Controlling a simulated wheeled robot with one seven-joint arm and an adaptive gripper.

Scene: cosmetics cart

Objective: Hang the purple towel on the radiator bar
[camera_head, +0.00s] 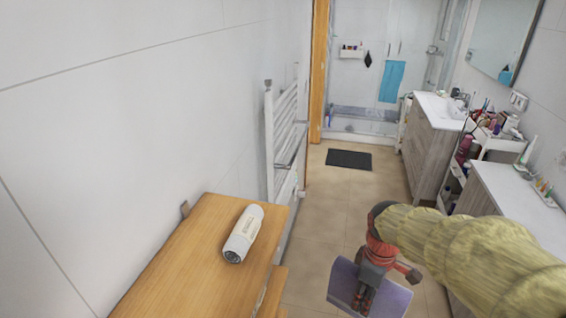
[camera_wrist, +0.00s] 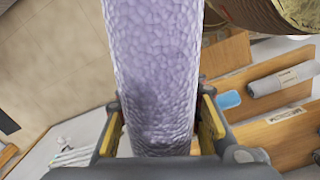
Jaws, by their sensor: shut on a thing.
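The purple towel (camera_head: 343,283) hangs from my gripper (camera_head: 366,290) in the head view, at the lower right above the floor. In the wrist view the towel (camera_wrist: 155,70) fills the middle as a pale purple textured strip. My gripper (camera_wrist: 160,125) is shut on it, with a yellow-padded finger on each side. The white radiator (camera_head: 284,130) with its bars is on the left wall in the head view, beyond the wooden cabinet. My gripper is to the right of the radiator and apart from it.
A dark mat (camera_head: 349,159) lies on the open floor. A white cart (camera_head: 492,150) with cosmetics and a counter (camera_head: 515,190) line the right side. A blue towel (camera_head: 392,82) hangs at the back.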

